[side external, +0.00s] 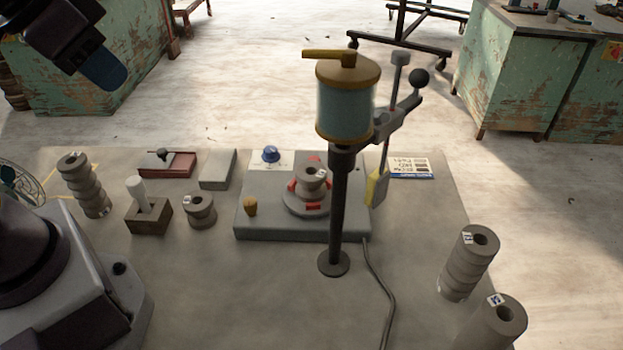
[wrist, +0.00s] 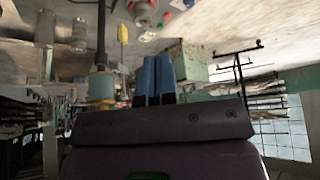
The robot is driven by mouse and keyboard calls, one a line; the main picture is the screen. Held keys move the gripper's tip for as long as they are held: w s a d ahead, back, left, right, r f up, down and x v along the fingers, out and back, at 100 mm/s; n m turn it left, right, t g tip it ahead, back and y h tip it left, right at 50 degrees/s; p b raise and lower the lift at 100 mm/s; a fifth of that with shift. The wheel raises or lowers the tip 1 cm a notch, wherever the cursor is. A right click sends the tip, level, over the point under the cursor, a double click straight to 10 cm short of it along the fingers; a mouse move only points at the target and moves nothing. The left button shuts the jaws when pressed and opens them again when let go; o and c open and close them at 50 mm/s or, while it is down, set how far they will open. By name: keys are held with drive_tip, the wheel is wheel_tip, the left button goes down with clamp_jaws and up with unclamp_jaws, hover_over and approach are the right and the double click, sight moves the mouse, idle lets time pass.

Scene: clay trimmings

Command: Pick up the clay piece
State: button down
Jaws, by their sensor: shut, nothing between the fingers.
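Several grey spool-shaped clay pieces are in the side view, and I cannot tell which one the task means. One clay piece (side external: 312,180) sits on the round plate of the grey wheel unit, between red pads. Another short one (side external: 200,210) stands on the table left of that unit. My gripper (side external: 103,70) is high at the top left, far above and away from all of them. In the wrist view its two blue fingers (wrist: 154,78) are together with nothing between them. The wheel plate with its red pads (wrist: 142,14) shows small at the top of that view.
A stack of clay rings (side external: 85,186) stands at the left, and two grey columns (side external: 468,265) (side external: 492,325) at the right front. A post carries a teal jar (side external: 345,105) before the wheel. A cable (side external: 378,290) runs forward.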

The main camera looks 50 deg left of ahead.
drive_tip(key=shift+c, duration=0.7)
unclamp_jaws()
